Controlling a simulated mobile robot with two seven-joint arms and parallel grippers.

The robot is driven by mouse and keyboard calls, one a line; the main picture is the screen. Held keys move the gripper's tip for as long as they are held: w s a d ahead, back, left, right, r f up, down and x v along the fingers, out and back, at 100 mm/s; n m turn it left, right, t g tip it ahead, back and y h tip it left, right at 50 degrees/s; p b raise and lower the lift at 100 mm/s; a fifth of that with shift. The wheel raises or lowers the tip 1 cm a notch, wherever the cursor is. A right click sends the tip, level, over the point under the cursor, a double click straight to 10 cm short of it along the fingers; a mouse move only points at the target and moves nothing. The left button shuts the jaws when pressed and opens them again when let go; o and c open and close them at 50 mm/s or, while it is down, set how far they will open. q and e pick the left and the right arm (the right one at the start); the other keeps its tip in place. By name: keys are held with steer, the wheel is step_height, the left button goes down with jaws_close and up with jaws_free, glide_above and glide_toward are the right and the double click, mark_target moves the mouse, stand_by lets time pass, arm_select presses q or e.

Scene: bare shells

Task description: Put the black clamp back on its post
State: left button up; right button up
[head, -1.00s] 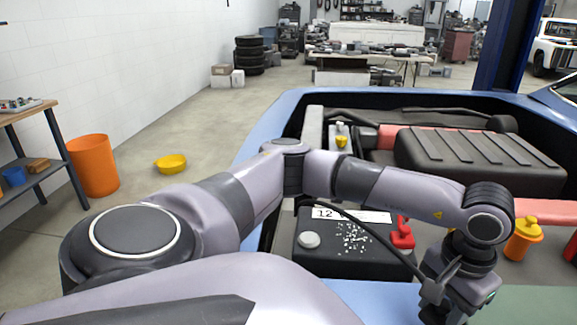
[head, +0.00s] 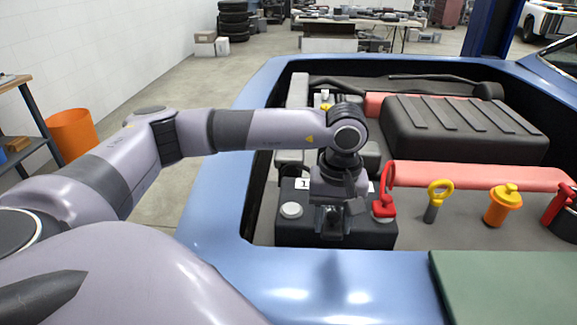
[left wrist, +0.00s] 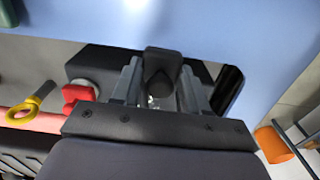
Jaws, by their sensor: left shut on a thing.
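The black clamp (left wrist: 163,62) shows in the left wrist view between the two grey fingers of my left gripper (left wrist: 158,92), which is shut on it. In the head view my left gripper (head: 333,228) points down over the front part of the black battery (head: 376,234). There the clamp is too dark to tell from the fingers. A bare round grey post (head: 291,210) stands on the battery's left side, left of the gripper. The gap between clamp and battery top cannot be judged. My right gripper is not in view.
A red clamp (head: 384,204) sits on the battery's right side, close to my gripper. A yellow-ringed dipstick (head: 437,198) and an orange-yellow cap (head: 503,205) stand farther right. The blue car body edge (head: 285,285) lies in front. A green mat (head: 505,290) covers its right part.

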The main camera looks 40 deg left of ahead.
mark_target(291, 208)
arm_select(q)
steer(key=a+r+n, duration=0.1)
steer(key=a+n, duration=0.2)
steer(key=n, duration=0.2)
steer(key=w+a+r+n+p, duration=0.1)
steer(key=a+n, duration=0.3)
steer(key=n, duration=0.1)
steer(key=a+r+n, duration=0.1)
steer(key=a+n, duration=0.2)
steer(key=n, duration=0.2)
steer(key=shift+w+a+r+n, duration=0.2)
steer(key=shift+w+a+n, duration=0.1)
steer(key=shift+w+a, duration=0.05)
steer(key=shift+a+f+n+b, duration=0.3)
steer(key=shift+f+n+b, duration=0.25)
steer(key=shift+f, duration=0.45)
steer(key=shift+a+f+n+b, duration=0.3)
steer(key=shift+f+b, duration=0.3)
steer(key=shift+f, duration=0.4)
steer(key=shift+a+f+n+b, duration=0.25)
steer(key=shift+f+n+b, duration=0.3)
steer(key=shift+f, duration=0.45)
steer(key=shift+f, duration=0.15)
steer(key=o, duration=1.7)
